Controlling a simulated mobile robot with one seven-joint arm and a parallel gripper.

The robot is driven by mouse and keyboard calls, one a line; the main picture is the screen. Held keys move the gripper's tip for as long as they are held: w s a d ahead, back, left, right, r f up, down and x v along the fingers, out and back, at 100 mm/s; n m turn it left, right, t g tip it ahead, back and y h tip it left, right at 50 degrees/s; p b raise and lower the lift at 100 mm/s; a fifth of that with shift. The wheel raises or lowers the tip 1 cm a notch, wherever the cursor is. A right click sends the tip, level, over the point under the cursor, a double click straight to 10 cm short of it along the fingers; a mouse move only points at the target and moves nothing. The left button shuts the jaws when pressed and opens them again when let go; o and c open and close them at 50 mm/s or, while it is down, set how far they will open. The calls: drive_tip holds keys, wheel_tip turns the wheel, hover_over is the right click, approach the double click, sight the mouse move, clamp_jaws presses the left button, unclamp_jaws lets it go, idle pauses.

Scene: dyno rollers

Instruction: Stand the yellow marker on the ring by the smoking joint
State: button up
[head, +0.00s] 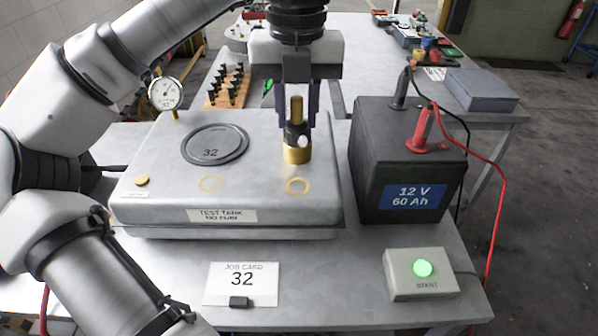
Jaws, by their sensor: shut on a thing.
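My gripper (298,122) points down over the right part of the grey test tank (150,205). Its dark fingers are shut on a brass-and-black fitting (297,155), which has a brass top, a black middle with a small white spot, and a wide brass base. The fitting is upright; I cannot tell whether its base touches the tank. I cannot make out a yellow marker or clear smoke.
A black battery (400,160) with red and black clamps stands close right of the tank. A dial gauge (164,94), a black cap marked 32 (214,144), a job card (241,284) and a green-lit start box (421,274) are around. A rack (228,85) stands behind.

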sight(297, 187)
wheel_tip(297, 187, down, 12)
drive_tip(key=shift+f+p, duration=0.1)
drive_tip(key=shift+p, duration=0.6)
drive_tip(key=shift+f, duration=0.2)
drive_tip(key=o, duration=1)
drive_tip(key=shift+r, duration=0.1)
drive_tip(key=shift+r, duration=0.3)
wheel_tip(297, 187, up, 12)
drive_tip(key=shift+f+b, duration=0.15)
drive_tip(key=shift+b, duration=0.5)
